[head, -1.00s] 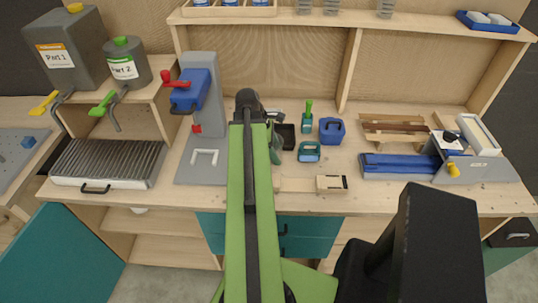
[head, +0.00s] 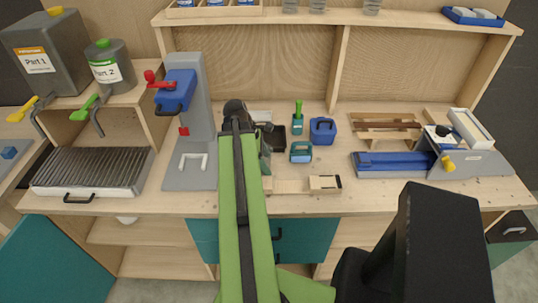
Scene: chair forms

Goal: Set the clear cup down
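My green arm reaches forward over the workbench (head: 300,206). Its dark end (head: 236,112) is near the middle of the bench, to the right of the blue and grey press. The fingers of my gripper are hidden behind the arm, so I cannot see whether they hold anything. I cannot make out a clear cup at the gripper. Several clear cups (head: 317,5) stand on the upper shelf, cut by the top edge of the picture.
The press (head: 186,120) stands left of my arm. A drip grate (head: 95,170) lies further left, below the Part 1 container (head: 38,62) and Part 2 container (head: 109,68). Right of my arm are a blue box (head: 323,130), a teal tool (head: 301,152) and a blue fixture (head: 395,165).

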